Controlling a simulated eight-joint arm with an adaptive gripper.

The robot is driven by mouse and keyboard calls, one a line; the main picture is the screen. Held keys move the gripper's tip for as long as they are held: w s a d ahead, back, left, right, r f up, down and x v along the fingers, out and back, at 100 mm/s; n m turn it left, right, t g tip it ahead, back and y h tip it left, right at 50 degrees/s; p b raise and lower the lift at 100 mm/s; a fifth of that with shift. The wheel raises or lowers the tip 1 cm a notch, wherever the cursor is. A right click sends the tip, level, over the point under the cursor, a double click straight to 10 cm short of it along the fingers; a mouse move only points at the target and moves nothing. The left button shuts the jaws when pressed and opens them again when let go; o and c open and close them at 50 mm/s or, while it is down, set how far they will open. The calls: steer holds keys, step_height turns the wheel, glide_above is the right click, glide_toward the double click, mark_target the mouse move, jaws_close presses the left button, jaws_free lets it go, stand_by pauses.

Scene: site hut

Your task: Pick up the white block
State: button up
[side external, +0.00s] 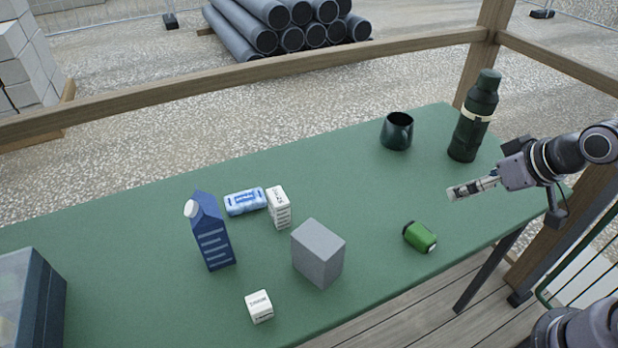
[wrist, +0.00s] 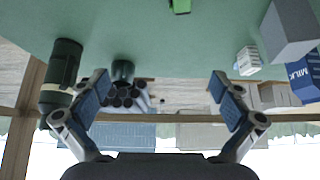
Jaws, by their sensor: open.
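A small white block (side external: 259,306) with dark print lies on the green table near its front edge, left of centre in the side external view. I do not see it in the wrist view. A taller white printed box (side external: 278,207) stands farther back, and it also shows in the wrist view (wrist: 248,60). My gripper (side external: 472,188) is at the table's right end, above the surface and far from both. In the wrist view its two fingers (wrist: 160,88) are spread apart with nothing between them.
A grey block (side external: 318,253) stands between the white block and a green can (side external: 420,237). A blue milk carton (side external: 210,232) and light-blue pack (side external: 246,199) are behind. A dark mug (side external: 397,131) and flask (side external: 473,118) are back right. A dark-edged container (side external: 42,305) is far left.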

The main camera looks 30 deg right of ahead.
steer(key=shift+c, duration=0.3)
steer(key=c, duration=0.7)
steer(key=shift+a, duration=0.1)
